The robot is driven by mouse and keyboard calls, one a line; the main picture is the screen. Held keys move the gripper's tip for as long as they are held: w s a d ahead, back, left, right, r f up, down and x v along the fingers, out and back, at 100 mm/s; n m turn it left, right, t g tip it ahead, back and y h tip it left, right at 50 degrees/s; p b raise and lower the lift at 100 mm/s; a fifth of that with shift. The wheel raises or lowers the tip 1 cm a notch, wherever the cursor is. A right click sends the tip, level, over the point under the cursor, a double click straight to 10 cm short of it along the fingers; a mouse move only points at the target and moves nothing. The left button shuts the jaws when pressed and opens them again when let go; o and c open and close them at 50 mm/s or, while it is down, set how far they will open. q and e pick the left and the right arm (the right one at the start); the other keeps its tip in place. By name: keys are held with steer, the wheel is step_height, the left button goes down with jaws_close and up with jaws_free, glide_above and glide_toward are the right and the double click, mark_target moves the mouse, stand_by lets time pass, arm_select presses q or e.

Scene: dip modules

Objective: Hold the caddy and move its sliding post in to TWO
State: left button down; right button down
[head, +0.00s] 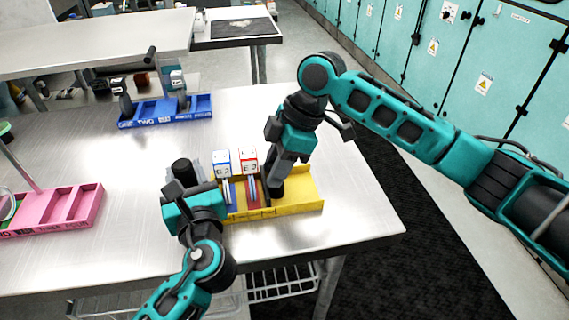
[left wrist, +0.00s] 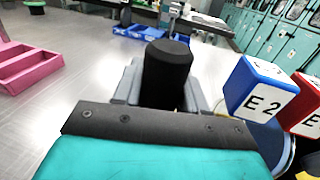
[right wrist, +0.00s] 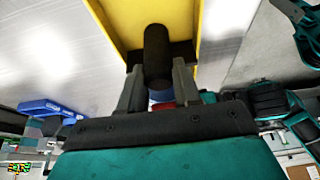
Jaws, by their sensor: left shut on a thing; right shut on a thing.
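The yellow caddy (head: 300,192) stands near the front of the steel table, with its right end bare. My left gripper (head: 187,180) is shut on a black upright post (head: 182,168) at the caddy's left end; this post also shows in the left wrist view (left wrist: 167,72). My right gripper (head: 275,180) reaches down and is shut on a second black post (right wrist: 157,50) over the caddy, right of the red module. Which post slides is unclear. A blue module (head: 222,162) and a red module (head: 247,160) stand upright between the grippers. Any TWO label on this caddy is hidden or unreadable.
A blue caddy (head: 165,112) marked TWO stands further back, with two posts. A pink caddy (head: 85,208) stands at the left. The table's right edge is close to the yellow caddy. Bare tabletop (head: 115,165) lies between the caddies.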

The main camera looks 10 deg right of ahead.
steer(key=shift+a, duration=0.55)
steer(key=c, duration=0.8)
jaws_free()
steer(key=v, duration=1.2)
steer(key=shift+d, duration=0.1)
